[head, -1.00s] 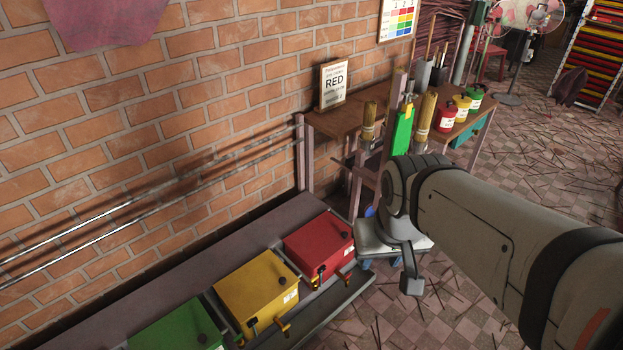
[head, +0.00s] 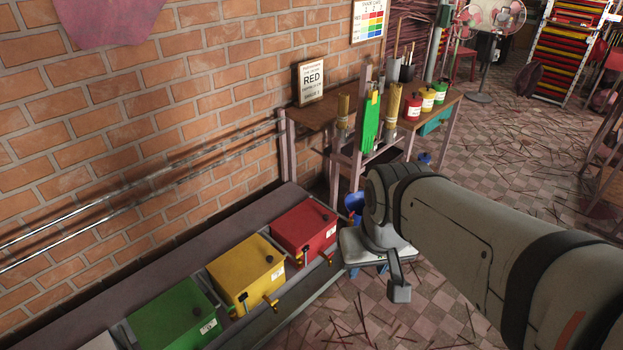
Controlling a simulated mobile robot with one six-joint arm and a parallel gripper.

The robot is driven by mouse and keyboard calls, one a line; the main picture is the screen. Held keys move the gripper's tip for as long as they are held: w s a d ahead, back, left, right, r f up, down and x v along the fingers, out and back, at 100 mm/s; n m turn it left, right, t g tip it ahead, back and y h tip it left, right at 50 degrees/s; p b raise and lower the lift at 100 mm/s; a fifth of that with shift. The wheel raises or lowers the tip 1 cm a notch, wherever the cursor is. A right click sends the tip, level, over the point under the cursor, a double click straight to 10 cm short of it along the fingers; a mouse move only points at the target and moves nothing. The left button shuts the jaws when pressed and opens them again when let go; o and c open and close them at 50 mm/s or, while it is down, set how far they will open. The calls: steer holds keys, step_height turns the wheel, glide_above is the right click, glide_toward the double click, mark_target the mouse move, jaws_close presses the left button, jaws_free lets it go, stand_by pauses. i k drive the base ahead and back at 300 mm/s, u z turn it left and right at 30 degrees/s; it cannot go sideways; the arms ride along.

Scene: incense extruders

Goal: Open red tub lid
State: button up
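The red tub (head: 300,226) is a red box with a flat top, a small dark knob and a white label on its front. It is at the right end of a row on a low bench, and its top looks shut. My arm comes in from the right. A thin grey piece with a blocky tip (head: 399,289) hangs at its end, to the right of the red tub and apart from it in the picture. I cannot make out two fingers or whether my gripper is open. Nothing held is visible.
A yellow tub (head: 246,270) and a green tub (head: 172,312) stand left of the red one. A pale stool (head: 352,247) is beside the bench, partly behind my arm. Sticks litter the tiled floor.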

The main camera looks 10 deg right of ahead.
mark_target(301, 225)
steer(key=u, duration=0.15)
steer(key=k, duration=0.45)
steer(key=z, duration=0.7)
steer(key=i, duration=1.05)
steer(key=u, duration=0.4)
steer(key=i, duration=0.95)
steer(key=u, duration=0.7)
